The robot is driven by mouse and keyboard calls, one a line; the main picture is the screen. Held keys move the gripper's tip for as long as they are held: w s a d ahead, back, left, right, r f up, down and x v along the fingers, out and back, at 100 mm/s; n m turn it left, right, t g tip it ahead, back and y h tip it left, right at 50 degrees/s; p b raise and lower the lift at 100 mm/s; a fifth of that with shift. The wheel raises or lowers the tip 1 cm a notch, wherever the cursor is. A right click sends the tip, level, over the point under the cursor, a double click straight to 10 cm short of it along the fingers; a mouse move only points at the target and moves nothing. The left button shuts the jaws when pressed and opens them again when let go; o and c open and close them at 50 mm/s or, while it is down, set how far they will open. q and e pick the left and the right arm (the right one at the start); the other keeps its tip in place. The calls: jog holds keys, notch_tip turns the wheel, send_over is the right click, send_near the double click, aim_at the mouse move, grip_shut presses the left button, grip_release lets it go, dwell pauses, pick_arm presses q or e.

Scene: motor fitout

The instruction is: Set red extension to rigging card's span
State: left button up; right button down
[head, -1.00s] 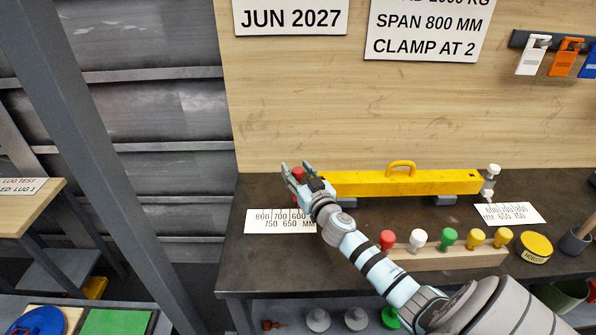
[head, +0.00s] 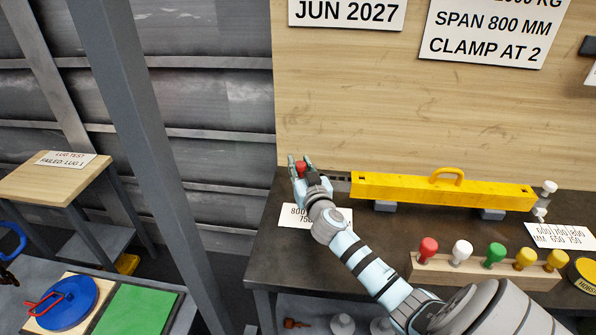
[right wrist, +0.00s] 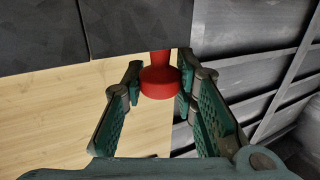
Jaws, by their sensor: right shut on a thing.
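The yellow beam (head: 400,188) lies on dark grey supports on the workbench, its handle on top. The red extension knob (head: 301,168) stands left of the beam's left end, with a gap between them. My right gripper (head: 299,163) is shut on this knob. The right wrist view shows the red knob (right wrist: 160,82) between the green fingers. The rigging card (head: 490,25) on the back board reads SPAN 800 MM, CLAMP AT 2. The left scale plate (head: 296,215) is partly hidden by my arm; 800 shows at its left. My left gripper is not in view.
A wooden rack (head: 485,272) with red, white, green and yellow pegs stands in front of the beam. A white knob (head: 549,188) is at the beam's right end, near the right scale plate (head: 560,236). A grey post (head: 150,160) stands left of the bench.

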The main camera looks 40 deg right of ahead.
jog(key=shift+s+d, duration=0.1)
jog(key=c, duration=1.3)
grip_release()
jog(key=shift+s, duration=0.1)
jog(key=v, duration=1.2)
